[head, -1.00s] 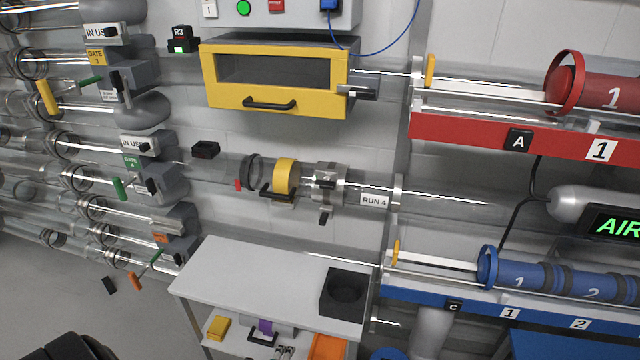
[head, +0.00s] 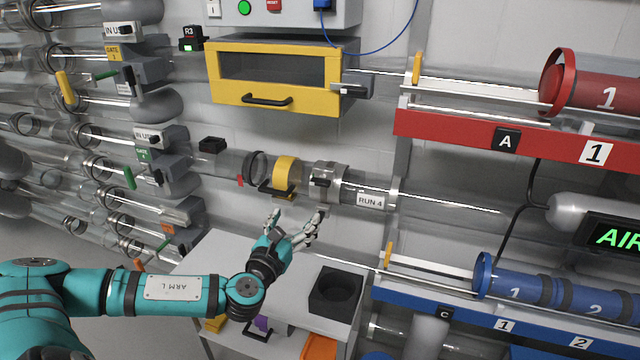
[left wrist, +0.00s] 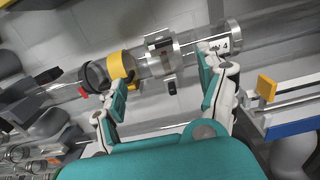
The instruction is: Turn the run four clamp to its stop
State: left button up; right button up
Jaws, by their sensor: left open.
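The run four clamp (head: 327,174) is a silvery metal collar around the clear tube, left of the RUN 4 label (head: 369,200). It also shows in the left wrist view (left wrist: 158,46), with a short dark handle (left wrist: 169,84) hanging below it. In the head view a fingertip partly covers that lower part. My left gripper (head: 297,220) is open and empty, just below and in front of the clamp. In the left wrist view the fingers (left wrist: 160,85) are spread on either side of the handle, apart from it. My right gripper is not in view.
A yellow ring (head: 285,174) and a dark ring (head: 254,167) sit on the tube left of the clamp. A yellow-framed box (head: 270,75) hangs above. A white table (head: 220,255) with a black holder (head: 335,290) stands below. Red and blue racks are at right.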

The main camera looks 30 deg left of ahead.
aim_at(319, 185)
pick_arm(q)
jog(key=p+x, duration=0.1)
jog(key=x, duration=1.6)
jog(key=shift+f, duration=0.1)
jog(key=shift+c, duration=0.3)
jog(key=c, duration=1.1)
